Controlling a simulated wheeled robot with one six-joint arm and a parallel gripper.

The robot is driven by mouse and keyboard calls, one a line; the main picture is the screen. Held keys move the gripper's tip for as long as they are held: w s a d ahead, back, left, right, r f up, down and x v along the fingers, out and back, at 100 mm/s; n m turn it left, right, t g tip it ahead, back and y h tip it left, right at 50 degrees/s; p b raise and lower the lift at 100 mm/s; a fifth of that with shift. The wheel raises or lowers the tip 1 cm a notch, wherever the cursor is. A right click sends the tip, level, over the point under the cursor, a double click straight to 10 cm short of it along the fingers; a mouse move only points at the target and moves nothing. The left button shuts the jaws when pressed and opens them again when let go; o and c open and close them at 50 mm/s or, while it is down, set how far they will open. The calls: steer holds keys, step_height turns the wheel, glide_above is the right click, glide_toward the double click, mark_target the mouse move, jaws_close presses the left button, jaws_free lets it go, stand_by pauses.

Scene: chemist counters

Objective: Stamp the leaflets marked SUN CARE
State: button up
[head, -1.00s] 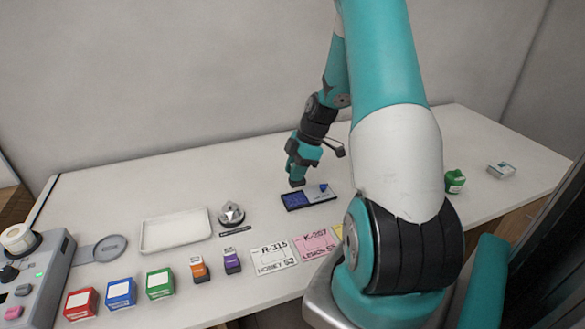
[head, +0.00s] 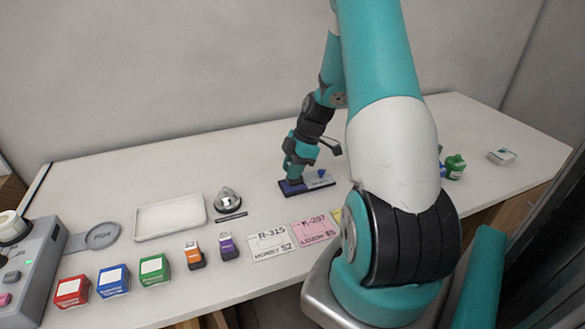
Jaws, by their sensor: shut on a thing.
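My gripper (head: 295,166) points down over the left, dark blue part of an ink pad (head: 318,180) near the back of the counter. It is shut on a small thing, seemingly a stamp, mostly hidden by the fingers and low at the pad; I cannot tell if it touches. The pad's pale right part has a blue mark. No leaflet marked SUN CARE is readable. A white card reading R-315 HONEY (head: 270,241), a pink card reading K-207 LEMON (head: 314,231) and a sliver of a yellow card (head: 337,217) lie in front; my arm hides more.
A green-topped bottle or stamp (head: 455,168) and a small white box (head: 501,156) stand right. Left are a white tray (head: 170,216), silver cone (head: 227,201), orange (head: 194,256) and purple (head: 229,247) items, red (head: 72,291), blue (head: 113,281) and green (head: 155,270) boxes, and a grey machine (head: 38,260).

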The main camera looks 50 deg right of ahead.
steer(key=shift+f+b, duration=0.45)
steer(key=shift+f, duration=0.1)
stand_by(1.5)
steer(key=shift+r, duration=0.1)
steer(key=shift+r+p, duration=2.4)
steer(key=shift+r, duration=1.1)
